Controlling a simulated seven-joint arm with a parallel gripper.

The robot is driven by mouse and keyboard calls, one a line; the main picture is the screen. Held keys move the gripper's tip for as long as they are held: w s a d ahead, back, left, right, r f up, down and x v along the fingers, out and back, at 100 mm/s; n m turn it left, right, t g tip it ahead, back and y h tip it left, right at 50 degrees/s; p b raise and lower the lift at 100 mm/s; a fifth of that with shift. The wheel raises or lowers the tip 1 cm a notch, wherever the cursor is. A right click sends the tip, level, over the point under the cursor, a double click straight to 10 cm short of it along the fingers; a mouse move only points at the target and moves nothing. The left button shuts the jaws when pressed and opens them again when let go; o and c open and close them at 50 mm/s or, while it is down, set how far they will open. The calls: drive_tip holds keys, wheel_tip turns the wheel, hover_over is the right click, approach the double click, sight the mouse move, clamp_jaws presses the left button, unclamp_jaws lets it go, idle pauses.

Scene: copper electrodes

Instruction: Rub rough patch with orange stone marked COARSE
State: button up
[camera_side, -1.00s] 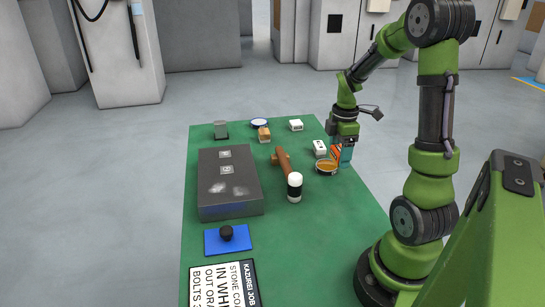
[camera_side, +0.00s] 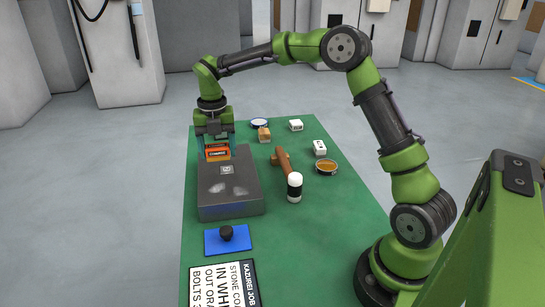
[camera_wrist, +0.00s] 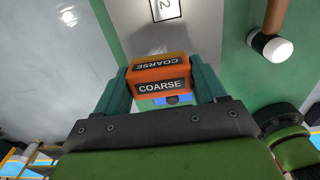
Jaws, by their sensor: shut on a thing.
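My gripper (camera_side: 217,155) is shut on the orange stone (camera_side: 217,151), which has COARSE on its faces. In the wrist view the stone (camera_wrist: 160,85) sits between both teal fingers. The stone is over the far end of the dark grey block (camera_side: 230,208); I cannot tell whether it touches. Two pale rough patches (camera_side: 218,189) (camera_side: 240,190) lie on the block's top, towards its near end. One label (camera_side: 227,169) shows there; my gripper hides the other. In the wrist view a pale patch (camera_wrist: 150,38) lies beside a label reading 2 (camera_wrist: 165,9).
A blue pad with black knob (camera_side: 228,240) and a sign (camera_side: 223,285) are nearer.

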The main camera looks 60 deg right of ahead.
sight(237, 181)
drive_tip(key=shift+w+a+f, duration=0.1)
drive_tip(key=shift+a+f, duration=0.15)
drive_tip(key=shift+f, duration=3.15)
drive_tip(key=shift+s+a+f, duration=0.35)
drive_tip(key=shift+f, duration=0.3)
drive_tip(key=shift+c, duration=0.4)
drive_tip(key=shift+s+a, duration=2.3)
drive_tip(key=shift+s, duration=0.15)
drive_tip(key=shift+s+d, duration=0.5)
drive_tip(key=shift+d, duration=0.15)
drive_tip(key=shift+w+d, duration=0.25)
drive_tip(key=shift+w, duration=0.2)
drive_tip(key=shift+w+d, duration=2.35)
drive_tip(key=shift+d, duration=0.15)
drive_tip(key=shift+s+d, duration=0.5)
drive_tip(key=shift+s, duration=0.15)
drive_tip(key=shift+s+a, duration=0.3)
drive_tip(key=shift+a, duration=0.15)
drive_tip(key=shift+s+a, duration=2.1)
drive_tip(key=shift+a, duration=0.05)
drive_tip(key=shift+s+d, duration=0.15)
drive_tip(key=shift+s, duration=0.4)
drive_tip(key=shift+s+d, duration=0.25)
drive_tip(key=shift+w+d, duration=2.4)
drive_tip(key=shift+w, duration=0.1)
drive_tip(key=r, duration=0.2)
drive_tip(key=shift+w+d+r, duration=0.25)
drive_tip(key=shift+r, duration=2.9)
